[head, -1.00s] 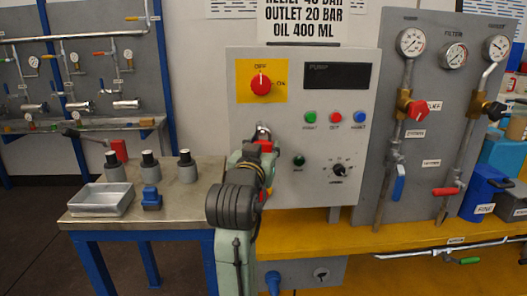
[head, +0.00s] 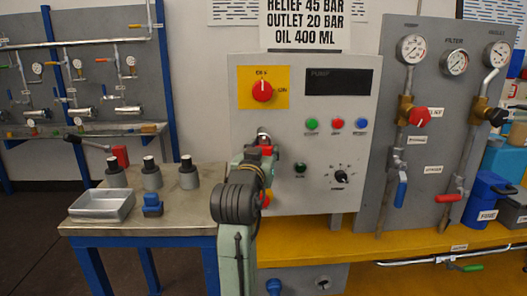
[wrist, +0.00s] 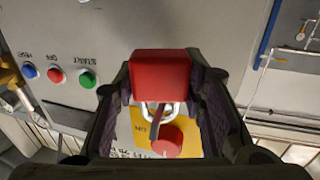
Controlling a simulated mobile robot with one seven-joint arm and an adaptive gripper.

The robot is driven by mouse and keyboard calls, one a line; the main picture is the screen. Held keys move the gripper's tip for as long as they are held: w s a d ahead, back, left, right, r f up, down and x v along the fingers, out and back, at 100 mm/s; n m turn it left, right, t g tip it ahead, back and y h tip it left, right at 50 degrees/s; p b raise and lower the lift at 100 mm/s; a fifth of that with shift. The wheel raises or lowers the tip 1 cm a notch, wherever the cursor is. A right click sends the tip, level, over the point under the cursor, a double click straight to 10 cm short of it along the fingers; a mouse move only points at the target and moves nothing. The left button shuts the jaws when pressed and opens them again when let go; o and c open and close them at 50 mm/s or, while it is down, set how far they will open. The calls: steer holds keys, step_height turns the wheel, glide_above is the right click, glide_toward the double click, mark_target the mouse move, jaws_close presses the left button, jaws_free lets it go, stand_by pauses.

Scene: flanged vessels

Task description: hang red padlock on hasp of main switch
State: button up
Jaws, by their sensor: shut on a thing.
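The red padlock (wrist: 160,76) is held between the two fingers of my gripper (wrist: 160,88), which is shut on its body. Its metal shackle (wrist: 172,110) points toward the panel in the wrist view. The main switch is a red knob (head: 262,91) on a yellow plate (head: 282,101). In the wrist view the knob (wrist: 167,141) lies just beyond the shackle. In the head view my gripper (head: 264,146) is just below the yellow plate and largely covers the padlock. I cannot clearly make out the hasp, or whether the shackle touches it.
The grey panel (head: 300,185) carries coloured buttons (head: 337,123) and a black dial (head: 341,177) to the right. A steel table (head: 185,215) on the left holds a metal tray (head: 101,205), a blue item (head: 152,204) and several black-topped grey cylinders (head: 188,175). Gauges and valves stand at right.

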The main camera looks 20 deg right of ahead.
stand_by(0.4)
steer(key=o, duration=1.2)
steer(key=shift+o, duration=0.2)
steer(key=shift+s, duration=0.1)
